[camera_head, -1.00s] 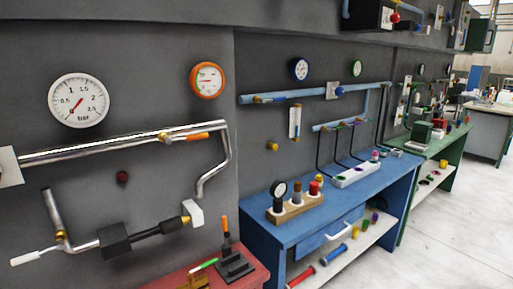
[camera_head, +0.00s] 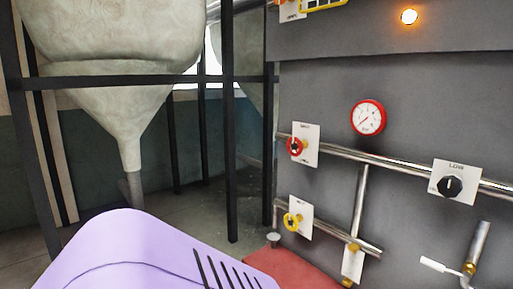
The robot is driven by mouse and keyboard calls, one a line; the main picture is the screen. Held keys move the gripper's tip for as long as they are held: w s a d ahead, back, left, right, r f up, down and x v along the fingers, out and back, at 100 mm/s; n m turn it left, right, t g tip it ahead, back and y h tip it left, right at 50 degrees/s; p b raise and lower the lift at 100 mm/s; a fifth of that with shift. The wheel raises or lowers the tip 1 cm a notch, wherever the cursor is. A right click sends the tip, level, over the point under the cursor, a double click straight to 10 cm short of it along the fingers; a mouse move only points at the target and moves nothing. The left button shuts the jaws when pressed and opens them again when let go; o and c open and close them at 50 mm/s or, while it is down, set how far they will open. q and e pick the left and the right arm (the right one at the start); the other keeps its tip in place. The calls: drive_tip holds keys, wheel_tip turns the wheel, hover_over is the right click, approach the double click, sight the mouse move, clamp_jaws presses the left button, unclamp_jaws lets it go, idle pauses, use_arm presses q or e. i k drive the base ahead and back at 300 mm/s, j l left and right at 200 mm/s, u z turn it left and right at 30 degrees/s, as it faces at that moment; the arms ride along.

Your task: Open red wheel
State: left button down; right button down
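The red wheel (camera_head: 294,146) is a small hand wheel on a white plate (camera_head: 311,152), at the left end of the upper metal pipe on the dark grey panel. It shows right of the middle of the head view. The label above the wheel is too small to read surely. Neither of my grippers is in view, and nothing touches the wheel.
A yellow wheel (camera_head: 291,221) sits below on the lower pipe. A red-rimmed gauge (camera_head: 368,117) and a black knob (camera_head: 449,187) are to the right. A red bench top (camera_head: 290,272) lies below. A black frame (camera_head: 228,130) holds pale hoppers (camera_head: 105,105) at left.

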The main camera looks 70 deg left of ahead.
sight(294, 146)
drive_tip(key=u, duration=2.1)
drive_tip(key=i+j+z, duration=0.15)
drive_tip(key=z, duration=0.35)
drive_tip(key=i+j+z, duration=0.15)
drive_tip(key=j+z, duration=0.15)
drive_tip(key=z, duration=0.15)
drive_tip(key=i+j+z, duration=0.1)
drive_tip(key=j, duration=0.25)
drive_tip(key=i+j+z, duration=0.1)
drive_tip(key=j, duration=0.25)
drive_tip(key=j+z, duration=0.1)
drive_tip(key=j, duration=0.25)
drive_tip(key=i, duration=0.05)
